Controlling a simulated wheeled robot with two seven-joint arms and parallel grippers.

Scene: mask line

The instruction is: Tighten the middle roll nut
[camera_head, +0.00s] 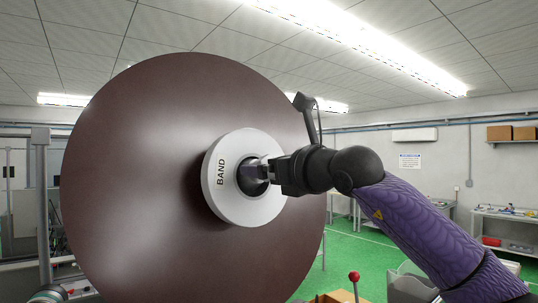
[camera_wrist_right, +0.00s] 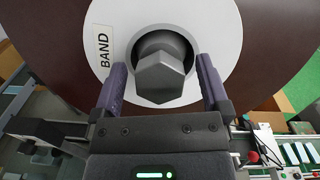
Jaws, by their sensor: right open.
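The roll nut is a dark grey hex nut (camera_wrist_right: 162,80) in a round recess at the centre of a white disc labelled BAND (camera_head: 226,200). The disc sits on the face of a large brown roll (camera_head: 125,150). In the head view my right gripper (camera_head: 258,170) reaches in from the right to the disc's centre and largely hides the nut. In the right wrist view its two purple fingers (camera_wrist_right: 160,66) stand open on either side of the nut, with a visible gap on each side. My left gripper is not in view.
A grey metal post (camera_head: 42,190) stands left of the roll. A red-knobbed lever (camera_head: 354,277) rises at the bottom, near a grey bin (camera_head: 410,290). Shelving (camera_head: 510,225) with small parts stands at the far right. Green floor (camera_head: 350,248) shows behind.

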